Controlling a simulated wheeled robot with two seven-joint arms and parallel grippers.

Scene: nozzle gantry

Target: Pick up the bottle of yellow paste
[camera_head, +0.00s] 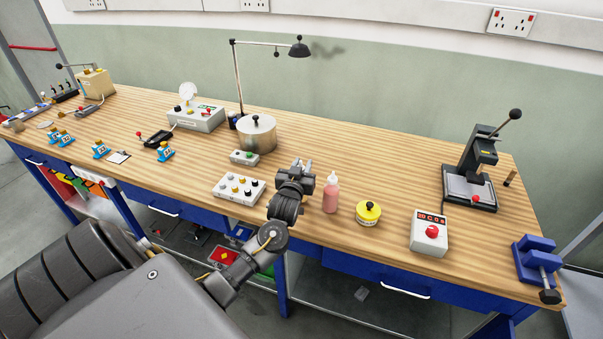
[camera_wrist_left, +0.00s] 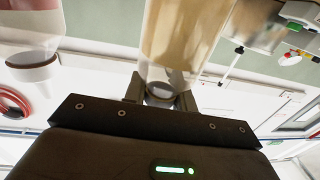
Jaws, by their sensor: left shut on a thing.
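My left gripper (camera_head: 303,175) is over the bench top, just left of the pink bottle. In the wrist view its fingers (camera_wrist_left: 160,92) are shut on a clear bottle with pale yellow-tan contents (camera_wrist_left: 186,38), which I take as the bottle of yellow paste. Its lower, whitish end sits between the fingers and its other end is cut off by the picture edge. In the head view this bottle is hidden behind the gripper. I cannot tell whether it touches the bench. My right gripper is not in view.
The pink bottle (camera_head: 331,194) stands close right of the gripper, then a yellow-lidded jar (camera_head: 368,213) and a red-button box (camera_head: 429,233). A switch box (camera_head: 239,188) lies left, a metal pot (camera_head: 257,134) behind. A lamp (camera_head: 300,50) arches above the back.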

